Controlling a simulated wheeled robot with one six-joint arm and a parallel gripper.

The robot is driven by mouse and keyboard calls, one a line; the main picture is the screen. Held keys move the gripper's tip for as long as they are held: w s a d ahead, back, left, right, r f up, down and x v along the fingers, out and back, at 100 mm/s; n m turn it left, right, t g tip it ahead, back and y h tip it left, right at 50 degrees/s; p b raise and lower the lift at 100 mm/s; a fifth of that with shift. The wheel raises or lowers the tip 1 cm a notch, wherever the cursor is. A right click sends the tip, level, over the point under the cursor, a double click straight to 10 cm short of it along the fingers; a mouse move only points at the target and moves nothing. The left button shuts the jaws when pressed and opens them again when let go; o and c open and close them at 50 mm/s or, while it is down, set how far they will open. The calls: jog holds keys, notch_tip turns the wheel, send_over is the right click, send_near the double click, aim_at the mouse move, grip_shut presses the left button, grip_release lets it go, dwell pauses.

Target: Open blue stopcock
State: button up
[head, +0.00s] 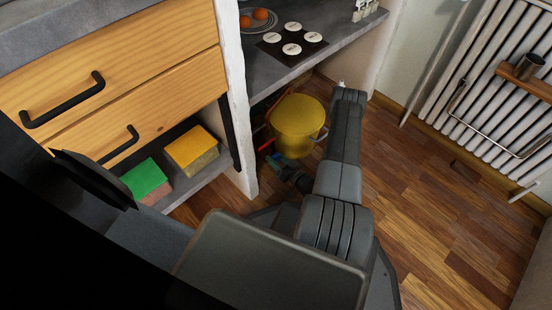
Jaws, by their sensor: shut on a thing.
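A small blue part, which looks like the blue stopcock (274,158), shows low under the counter, left of the yellow bucket. My gripper (281,166) reaches in from the lower right with its tip at the blue part, and its jaws are shut on it. The fingers are small and dark here, and my arm covers the floor to the right. The handle's angle is too small to tell.
The yellow bucket (297,122) stands close beside my gripper. A red part (266,143) is just above the stopcock.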

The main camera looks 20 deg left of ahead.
jog(key=shift+s+n+p, duration=0.1)
jog(key=shift+n+p, duration=0.65)
jog(key=shift+n, duration=1.15)
jog(key=o, duration=1)
